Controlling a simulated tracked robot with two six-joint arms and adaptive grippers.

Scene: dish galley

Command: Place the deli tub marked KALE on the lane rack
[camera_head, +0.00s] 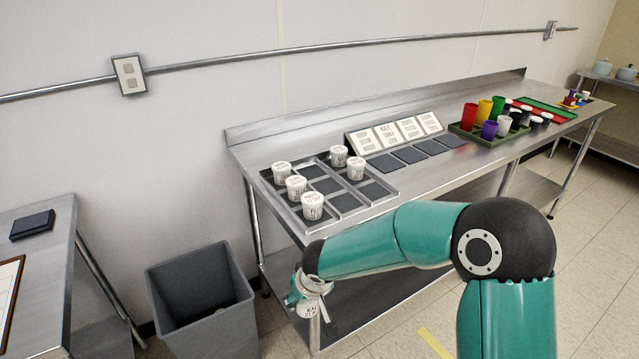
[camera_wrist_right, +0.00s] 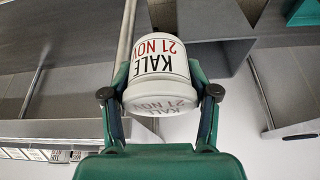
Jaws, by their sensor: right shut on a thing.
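The white deli tub marked KALE, 21 NOV (camera_wrist_right: 158,70) is between the two fingers of my right gripper (camera_wrist_right: 160,95), its lettering upside down in the wrist view. In the head view the tub (camera_head: 308,311) hangs in my right gripper (camera_head: 309,288), off the near left end of the steel counter and below its top. The lane rack (camera_head: 345,202) is a grey metal tray with three lanes of dark pads on that counter. White lidded tubs fill the left lane (camera_head: 296,186), the middle lane is empty, and two tubs (camera_head: 356,168) stand in the right lane, its front pad bare. My left gripper is out of view.
A green tray (camera_head: 473,130) with coloured cups is farther right. A grey bin (camera_head: 203,300) stands on the floor left of the gripper. Another steel table (camera_head: 45,262) is far left.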

